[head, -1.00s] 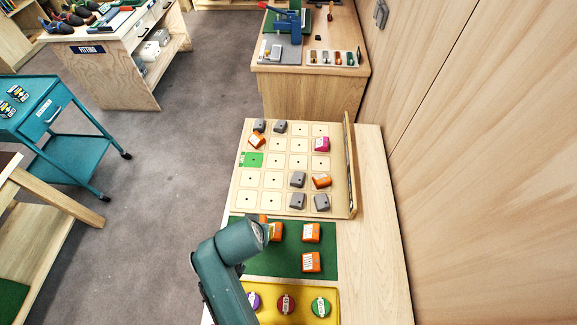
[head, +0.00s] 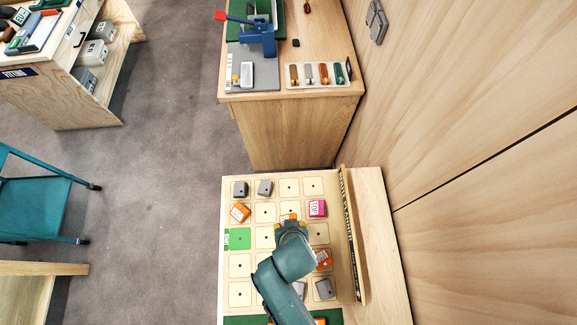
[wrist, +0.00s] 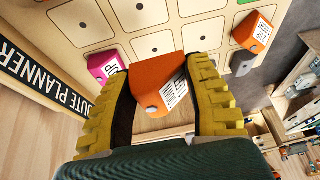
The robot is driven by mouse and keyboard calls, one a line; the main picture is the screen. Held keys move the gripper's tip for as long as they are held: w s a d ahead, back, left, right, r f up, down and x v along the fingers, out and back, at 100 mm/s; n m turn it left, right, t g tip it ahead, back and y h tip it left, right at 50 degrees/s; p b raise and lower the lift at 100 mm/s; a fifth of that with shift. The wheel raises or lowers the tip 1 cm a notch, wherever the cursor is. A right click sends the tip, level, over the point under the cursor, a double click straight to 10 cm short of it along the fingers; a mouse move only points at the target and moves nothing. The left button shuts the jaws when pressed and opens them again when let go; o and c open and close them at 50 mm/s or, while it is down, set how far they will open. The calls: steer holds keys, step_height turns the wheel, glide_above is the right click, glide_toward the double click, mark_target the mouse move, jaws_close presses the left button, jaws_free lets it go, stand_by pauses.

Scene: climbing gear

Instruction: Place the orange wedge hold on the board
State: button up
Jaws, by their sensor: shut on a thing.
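An orange wedge hold (wrist: 158,86) with a white label is between the yellow fingers of my gripper (wrist: 157,74), which is shut on it. In the head view my gripper (head: 291,226) is over the middle of the board (head: 265,265), and an orange edge of the hold (head: 289,217) shows just beyond it. The board is pale wood with rows of marked squares. In the wrist view empty squares lie beyond the held hold. I cannot tell whether the hold touches the board. My arm hides several squares.
A pink hold (head: 317,208) sits right of my gripper, an orange hold (head: 240,213) to the left. Grey holds (head: 264,187) sit along the far row and near edge. A raised "route planner" strip (head: 349,235) borders the right side. A green mat (head: 240,320) lies in front.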

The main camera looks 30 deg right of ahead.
steer(key=s+f, duration=0.1)
steer(key=s, duration=0.1)
steer(key=shift+s+f, duration=0.35)
steer(key=shift+f, duration=0.05)
steer(key=f+b, duration=0.1)
steer(key=f, duration=0.8)
steer(key=shift+w, duration=0.2)
steer(key=o, duration=1.1)
steer(key=shift+r, duration=0.1)
